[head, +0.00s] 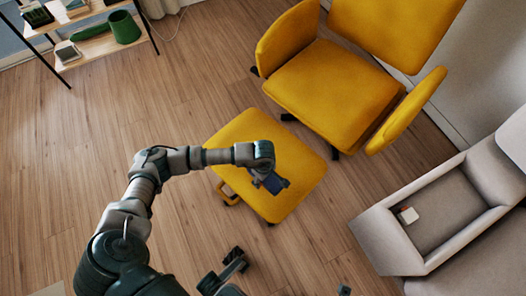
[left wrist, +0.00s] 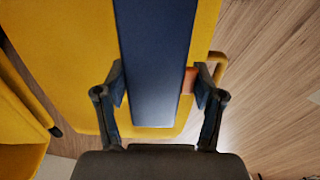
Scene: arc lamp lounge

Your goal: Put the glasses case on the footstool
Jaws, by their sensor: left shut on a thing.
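The dark blue glasses case (head: 274,183) is in my left gripper (head: 268,177), over the yellow footstool (head: 240,130) in the head view. In the left wrist view the long blue case (left wrist: 155,60) lies between the two fingers of my left gripper (left wrist: 160,88), which is shut on it. The yellow footstool top (left wrist: 80,60) shows behind the case. I cannot tell whether the case touches the cushion. Dark parts at the bottom edge of the head view look like my right gripper (head: 228,270), cut off by the frame.
A yellow armchair (head: 335,90) stands behind the footstool. A shelf (head: 95,45) with a green watering can (head: 124,27) is at upper left. Wood floor around the footstool is clear.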

